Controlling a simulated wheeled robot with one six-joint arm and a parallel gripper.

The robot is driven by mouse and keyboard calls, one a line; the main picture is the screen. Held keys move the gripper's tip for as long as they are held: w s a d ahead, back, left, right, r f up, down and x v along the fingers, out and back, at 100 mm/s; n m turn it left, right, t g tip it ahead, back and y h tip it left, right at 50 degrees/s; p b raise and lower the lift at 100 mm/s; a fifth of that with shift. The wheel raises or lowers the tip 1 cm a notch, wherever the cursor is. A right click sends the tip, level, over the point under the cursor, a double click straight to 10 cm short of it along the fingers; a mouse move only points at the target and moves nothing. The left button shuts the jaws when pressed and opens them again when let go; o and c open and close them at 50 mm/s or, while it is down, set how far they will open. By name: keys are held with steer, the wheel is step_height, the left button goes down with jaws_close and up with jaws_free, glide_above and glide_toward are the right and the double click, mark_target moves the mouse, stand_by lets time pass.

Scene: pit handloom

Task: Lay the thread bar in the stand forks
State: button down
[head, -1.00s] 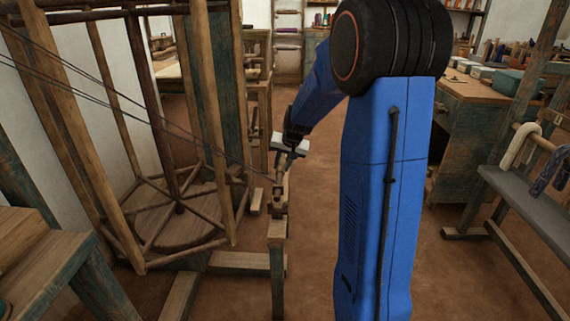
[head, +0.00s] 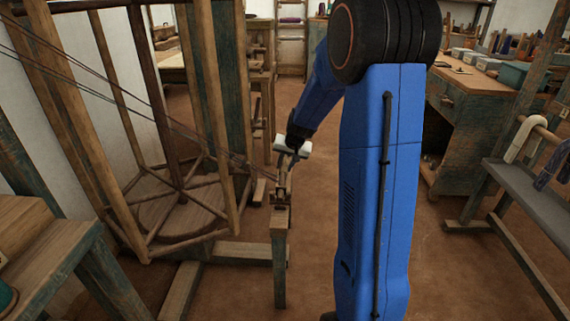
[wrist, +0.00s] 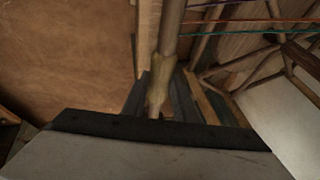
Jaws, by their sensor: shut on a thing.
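My gripper (head: 287,160) points down at the top of the wooden stand (head: 280,248), in the middle of the head view. In the wrist view, its dark jaws (wrist: 162,97) are shut around a pale round wooden rod, apparently the thread bar (wrist: 168,35). The rod runs away from the jaws to the top edge. In the head view the bar is small and mostly hidden around the jaws. The stand's top (head: 281,196) lies just below my gripper. I cannot tell whether the bar touches the forks.
Taut threads (head: 200,138) slope from the upper left toward the stand top; coloured threads (wrist: 255,20) cross the wrist view. A tall wooden reel frame (head: 228,130) stands close left. A bench (head: 535,190) and workbench (head: 475,85) stand right. Brown floor between is clear.

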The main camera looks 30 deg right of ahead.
steer(key=c, duration=1.3)
jaws_free()
steer(key=shift+c, duration=0.2)
steer(key=v, duration=1.7)
steer(key=shift+r, duration=0.2)
steer(key=shift+s+a, duration=0.1)
steer(key=shift+s, duration=0.05)
steer(key=s+a+n, duration=0.2)
steer(key=s+a, duration=0.4)
steer(key=s, duration=0.4)
steer(key=s+a+f+n, duration=0.1)
steer(key=s+a+n, duration=0.2)
steer(key=s+a, duration=0.3)
steer(key=s+a+n, duration=0.2)
steer(key=s+a, duration=0.3)
steer(key=s, duration=1.1)
steer(key=shift+a+f+g, duration=0.3)
steer(key=shift+a+f, duration=0.1)
